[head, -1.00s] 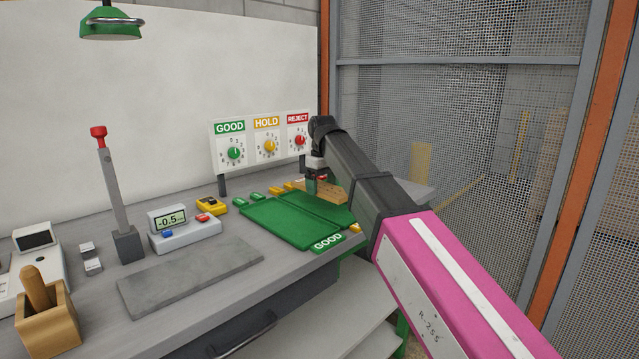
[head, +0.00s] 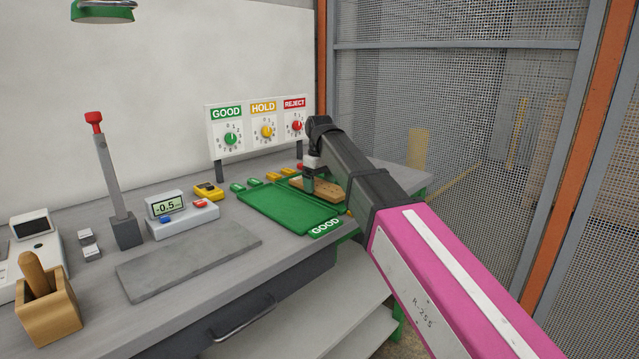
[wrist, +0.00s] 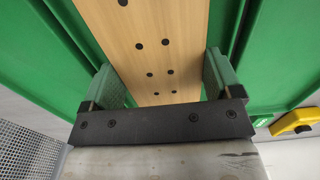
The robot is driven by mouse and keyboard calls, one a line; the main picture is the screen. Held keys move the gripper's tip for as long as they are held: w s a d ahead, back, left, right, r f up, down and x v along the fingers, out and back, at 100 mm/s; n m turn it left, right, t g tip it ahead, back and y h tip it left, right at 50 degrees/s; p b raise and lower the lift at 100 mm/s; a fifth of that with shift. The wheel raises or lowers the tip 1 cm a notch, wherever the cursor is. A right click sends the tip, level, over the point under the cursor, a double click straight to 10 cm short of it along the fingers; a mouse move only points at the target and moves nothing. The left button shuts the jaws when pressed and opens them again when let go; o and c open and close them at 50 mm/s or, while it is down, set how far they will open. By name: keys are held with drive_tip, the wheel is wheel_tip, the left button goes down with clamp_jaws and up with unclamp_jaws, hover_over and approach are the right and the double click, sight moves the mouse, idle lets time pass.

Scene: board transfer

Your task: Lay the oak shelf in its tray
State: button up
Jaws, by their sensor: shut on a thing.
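The oak shelf (head: 327,190) is a pale wooden board with several dark holes. It also shows in the wrist view (wrist: 150,40), running away between my fingers. My gripper (wrist: 163,82) is shut on it, with a green-faced finger at each side edge. In the head view my gripper (head: 308,182) is partly hidden by my arm. The green tray (head: 265,203), labelled GOOD, lies on the bench, with the shelf over its right part. Green tray surface (wrist: 35,50) shows on both sides of the shelf in the wrist view. I cannot tell whether the shelf touches the tray.
A sign board (head: 262,128) with GOOD, HOLD and REJECT dials stands behind. A gauge reading -0.5 (head: 165,207), a grey slab (head: 188,261), an upright red-topped post (head: 108,185) and a wooden holder (head: 48,310) stand left. A mesh fence (head: 450,110) is at right.

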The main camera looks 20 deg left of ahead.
drive_tip(key=shift+f, duration=0.3)
drive_tip(key=o, duration=0.9)
